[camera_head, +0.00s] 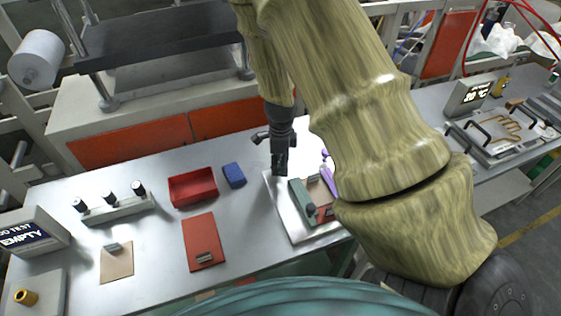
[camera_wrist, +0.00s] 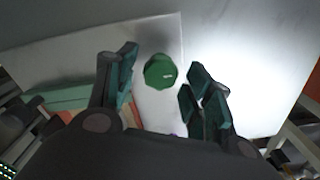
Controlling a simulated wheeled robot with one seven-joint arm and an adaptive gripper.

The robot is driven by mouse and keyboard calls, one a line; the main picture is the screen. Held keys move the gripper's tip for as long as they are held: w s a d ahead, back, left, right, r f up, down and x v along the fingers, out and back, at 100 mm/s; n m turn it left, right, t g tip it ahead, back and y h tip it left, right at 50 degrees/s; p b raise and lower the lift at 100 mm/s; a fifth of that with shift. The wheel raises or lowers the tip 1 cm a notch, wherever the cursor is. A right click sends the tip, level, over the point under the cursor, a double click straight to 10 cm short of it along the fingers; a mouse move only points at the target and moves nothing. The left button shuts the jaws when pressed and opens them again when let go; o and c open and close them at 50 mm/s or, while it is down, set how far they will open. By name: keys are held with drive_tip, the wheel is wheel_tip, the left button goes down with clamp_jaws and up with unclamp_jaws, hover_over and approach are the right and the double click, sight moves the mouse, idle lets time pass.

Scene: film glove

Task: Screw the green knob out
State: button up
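The green knob (camera_wrist: 160,72) is round with a scalloped edge and a small pale mark. In the wrist view it sits over a pale metal plate (camera_wrist: 158,35), between and slightly beyond my fingertips. My gripper (camera_wrist: 161,76) is open, its two dark teal fingers apart with nothing held. In the head view my gripper (camera_head: 279,169) points down over the upper left part of the metal plate (camera_head: 283,220). I cannot make out the green knob in the head view; my gripper may hide it.
A blue block (camera_head: 234,175) and a red bin (camera_head: 192,187) stand left. My arm hides some of the right side.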

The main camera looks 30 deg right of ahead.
drive_tip(key=c, duration=0.8)
drive_tip(key=shift+n, duration=0.3)
drive_tip(key=n, duration=0.3)
drive_tip(key=shift+n, duration=0.3)
drive_tip(key=n, duration=0.4)
drive_tip(key=shift+w, duration=0.1)
drive_tip(key=n, duration=0.9)
drive_tip(key=shift+n+b, duration=0.3)
drive_tip(key=shift+b, duration=0.05)
